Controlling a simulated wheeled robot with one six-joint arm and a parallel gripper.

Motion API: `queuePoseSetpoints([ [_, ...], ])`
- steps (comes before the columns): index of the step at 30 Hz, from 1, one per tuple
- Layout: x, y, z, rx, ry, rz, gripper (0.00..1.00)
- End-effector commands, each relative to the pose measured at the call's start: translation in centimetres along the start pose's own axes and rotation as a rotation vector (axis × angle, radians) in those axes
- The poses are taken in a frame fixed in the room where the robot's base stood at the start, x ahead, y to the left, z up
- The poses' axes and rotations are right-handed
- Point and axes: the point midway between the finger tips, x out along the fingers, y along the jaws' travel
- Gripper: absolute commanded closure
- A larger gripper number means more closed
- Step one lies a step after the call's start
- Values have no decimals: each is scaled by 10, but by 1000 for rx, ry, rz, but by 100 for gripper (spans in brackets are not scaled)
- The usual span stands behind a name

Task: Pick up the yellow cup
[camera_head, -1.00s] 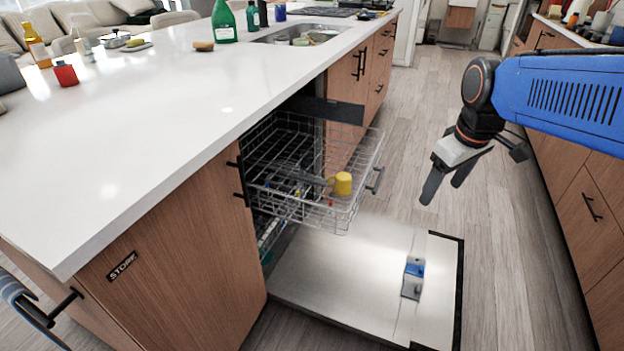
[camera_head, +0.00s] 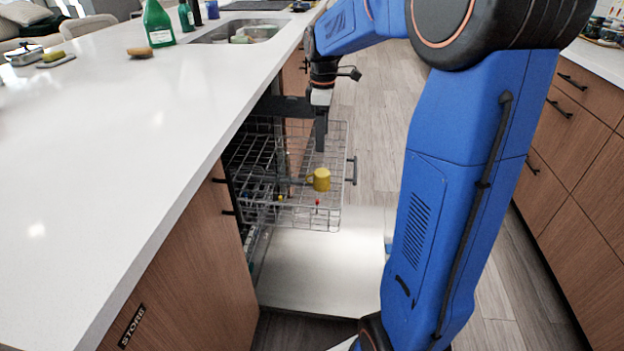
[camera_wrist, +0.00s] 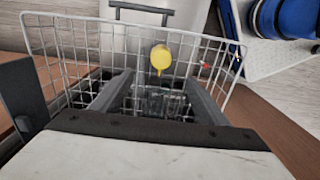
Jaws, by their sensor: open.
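The yellow cup (camera_head: 320,179) sits in the pulled-out upper wire rack (camera_head: 330,218) of the dishwasher, toward the rack's right side. My gripper (camera_head: 320,140) is above the rack, over its far part, pointing down. In the wrist view the yellow cup (camera_wrist: 161,56) lies beyond the fingertips, near the rack's handle side, with its handle toward me. My gripper (camera_wrist: 160,85) is open there, with its two dark fingers apart and nothing between them. The fingers do not touch the cup.
The lowered dishwasher door (camera_head: 310,268) lies below the rack. Wooden drawers (camera_head: 575,140) stand on the right. The rack's wire walls surround the cup.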

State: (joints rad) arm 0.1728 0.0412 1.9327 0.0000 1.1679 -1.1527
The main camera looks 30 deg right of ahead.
Motion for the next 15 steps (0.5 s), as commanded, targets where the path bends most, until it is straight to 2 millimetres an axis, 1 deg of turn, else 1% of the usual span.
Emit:
queuePoseSetpoints([
  [15, 89, -1, 0, 1, -1, -3, 32],
])
